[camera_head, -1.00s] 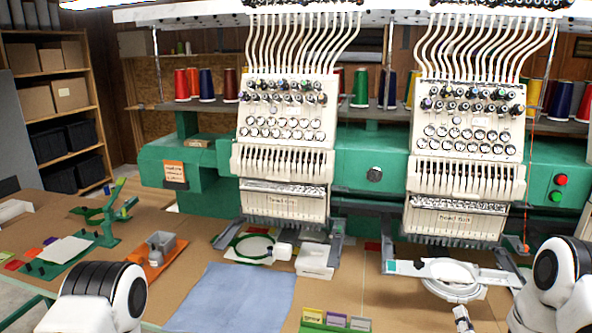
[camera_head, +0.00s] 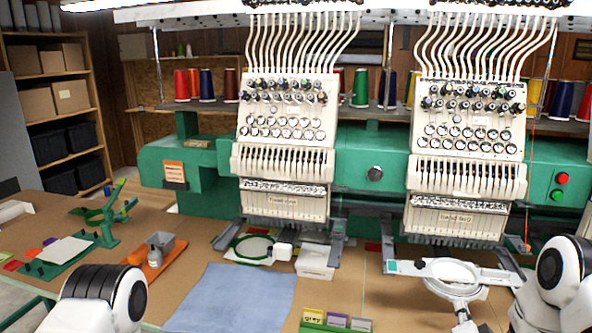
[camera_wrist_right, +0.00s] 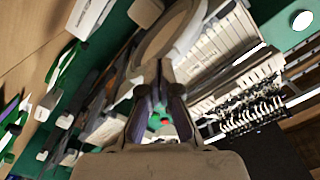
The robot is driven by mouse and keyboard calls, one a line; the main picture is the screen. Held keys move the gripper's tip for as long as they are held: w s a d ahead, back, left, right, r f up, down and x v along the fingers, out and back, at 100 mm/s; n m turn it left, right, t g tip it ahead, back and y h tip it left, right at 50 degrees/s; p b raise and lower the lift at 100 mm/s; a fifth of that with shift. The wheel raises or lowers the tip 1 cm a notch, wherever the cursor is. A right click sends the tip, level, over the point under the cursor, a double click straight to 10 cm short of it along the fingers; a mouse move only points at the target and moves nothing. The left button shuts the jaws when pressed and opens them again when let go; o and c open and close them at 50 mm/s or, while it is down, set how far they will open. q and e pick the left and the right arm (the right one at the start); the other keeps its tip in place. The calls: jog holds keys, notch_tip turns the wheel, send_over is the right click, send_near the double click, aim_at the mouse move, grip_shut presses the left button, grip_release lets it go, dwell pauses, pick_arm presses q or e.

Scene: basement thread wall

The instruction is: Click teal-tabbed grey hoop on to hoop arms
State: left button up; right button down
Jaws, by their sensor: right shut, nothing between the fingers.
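The grey hoop (camera_head: 452,272) lies under the right sewing head, between the two dark hoop arms (camera_head: 388,250). Its teal tab (camera_head: 391,266) shows at the left end, over the left arm. Its right end reaches the right arm (camera_head: 510,262); I cannot tell whether either end is seated. My right gripper (camera_head: 465,322) is just in front of the hoop's near edge, shut and empty. In the right wrist view its fingers (camera_wrist_right: 160,75) point at the hoop's rim (camera_wrist_right: 160,48); contact is unclear. My left gripper is out of view; only the left arm shows.
Another hoop, with a green ring (camera_head: 254,248), lies under the left head beside a white box (camera_head: 316,262). A blue cloth (camera_head: 238,298) lies in front. An orange tray (camera_head: 155,258) and green fixture (camera_head: 108,215) stand left. Labelled cards (camera_head: 337,320) stand at the front.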

aim_at(459, 296)
dwell(0.6)
jog(key=shift+b+x, duration=1.4)
jog(key=shift+x, duration=1.05)
jog(key=shift+b+x, duration=1.9)
jog(key=shift+x, duration=1.05)
jog(key=shift+p+v, duration=0.9)
jog(key=shift+v, duration=2.6)
